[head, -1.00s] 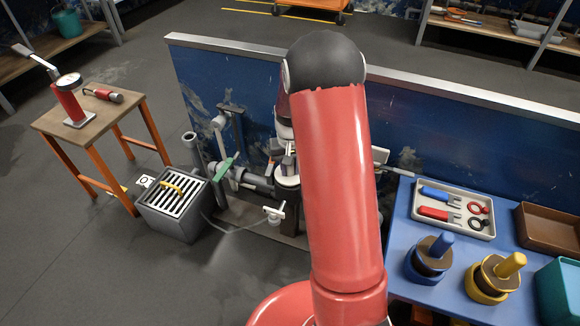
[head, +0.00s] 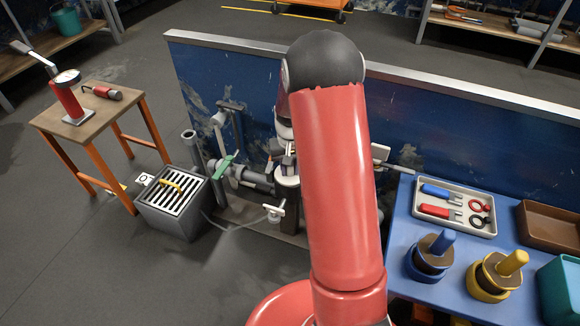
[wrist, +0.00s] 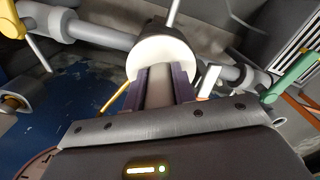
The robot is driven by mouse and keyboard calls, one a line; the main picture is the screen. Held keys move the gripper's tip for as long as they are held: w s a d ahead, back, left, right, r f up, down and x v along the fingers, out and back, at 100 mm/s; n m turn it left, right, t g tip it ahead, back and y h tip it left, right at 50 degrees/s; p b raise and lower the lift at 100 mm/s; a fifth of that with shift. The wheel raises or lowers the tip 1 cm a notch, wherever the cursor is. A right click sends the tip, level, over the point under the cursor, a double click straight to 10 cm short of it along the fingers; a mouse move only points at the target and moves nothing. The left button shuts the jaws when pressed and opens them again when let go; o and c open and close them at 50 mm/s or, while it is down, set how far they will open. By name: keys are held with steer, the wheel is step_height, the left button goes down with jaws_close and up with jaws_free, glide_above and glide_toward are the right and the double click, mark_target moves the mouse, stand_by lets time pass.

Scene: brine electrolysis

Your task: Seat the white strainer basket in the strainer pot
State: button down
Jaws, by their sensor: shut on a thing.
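In the wrist view my gripper (wrist: 161,82) has its two dark purple fingers closed at the white strainer basket (wrist: 160,52). The basket shows as a pale round body just beyond the fingertips, with a thin rod rising above it. In the head view the strainer pot (head: 287,186) is a dark upright cylinder in the pipework by the blue wall. My gripper is just above it, largely hidden behind my red arm. I cannot tell whether the basket touches the pot or is inside it.
Grey pipes and a green-handled valve (head: 224,166) crowd the left of the pot. A grated grey box (head: 172,222) stands farther left. A blue table (head: 398,247) with a tool tray (head: 482,226) and dark round parts is at right. The low blue wall (head: 430,130) stands behind.

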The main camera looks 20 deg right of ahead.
steer(key=c, duration=1.1)
jaws_free()
steer(key=shift+o, duration=0.2)
step_height(320, 180, up, 8)
steer(key=shift+r+p, duration=0.1)
steer(key=shift+p, duration=0.35)
